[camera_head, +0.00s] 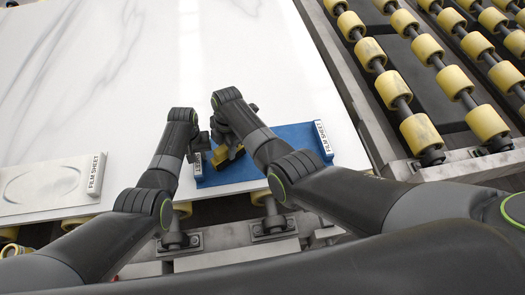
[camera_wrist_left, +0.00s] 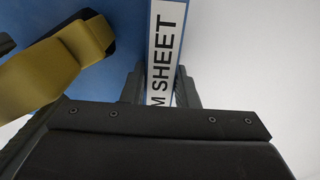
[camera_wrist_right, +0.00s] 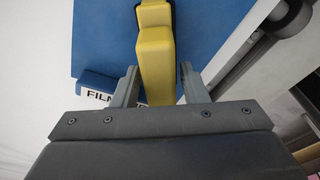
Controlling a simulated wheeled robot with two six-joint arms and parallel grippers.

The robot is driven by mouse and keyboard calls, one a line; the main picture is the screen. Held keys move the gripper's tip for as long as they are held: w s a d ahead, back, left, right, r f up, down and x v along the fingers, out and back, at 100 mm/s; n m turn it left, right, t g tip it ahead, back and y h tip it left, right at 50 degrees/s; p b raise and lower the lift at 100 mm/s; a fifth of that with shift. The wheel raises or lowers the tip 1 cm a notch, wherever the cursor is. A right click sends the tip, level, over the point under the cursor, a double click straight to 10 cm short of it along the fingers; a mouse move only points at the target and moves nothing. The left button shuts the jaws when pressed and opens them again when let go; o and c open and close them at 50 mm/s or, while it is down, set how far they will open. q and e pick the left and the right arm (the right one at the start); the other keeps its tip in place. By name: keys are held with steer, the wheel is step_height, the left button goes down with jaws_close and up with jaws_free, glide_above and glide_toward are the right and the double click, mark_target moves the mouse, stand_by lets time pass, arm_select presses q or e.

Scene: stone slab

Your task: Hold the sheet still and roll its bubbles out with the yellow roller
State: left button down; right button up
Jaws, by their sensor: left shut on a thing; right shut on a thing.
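The blue film sheet (camera_head: 295,133) lies on the white stone slab near its front edge, with a labelled bar at each end. My left gripper (camera_head: 197,150) is shut on the left end bar, whose label shows in the left wrist view (camera_wrist_left: 166,40). My right gripper (camera_head: 226,148) is shut on the yellow roller (camera_head: 236,155) over the left part of the sheet. Its yellow handle stands between the fingers in the right wrist view (camera_wrist_right: 155,65). My right arm hides part of the sheet. I cannot make out bubbles, or whether the roller touches the sheet.
The marble-veined slab (camera_head: 150,70) is clear behind the sheet. A pale panel (camera_head: 45,188) with an oval outline and a FILM SHEET label lies at the left. A conveyor with yellow rollers (camera_head: 420,133) runs along the right, beyond the slab's edge.

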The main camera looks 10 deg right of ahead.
steer(key=shift+s+a+r, duration=0.15)
steer(key=shift+a+r, duration=0.2)
steer(key=shift+r, duration=0.1)
steer(key=shift+w+d+r, duration=0.1)
steer(key=shift+w+r, duration=0.05)
steer(key=shift+r, duration=1.95)
steer(key=shift+w+d+r, duration=0.1)
steer(key=shift+r, duration=2)
jaws_close()
steer(key=shift+o, duration=0.6)
jaws_free()
steer(key=shift+s+f, duration=0.1)
steer(key=shift+f, duration=0.05)
jaws_close()
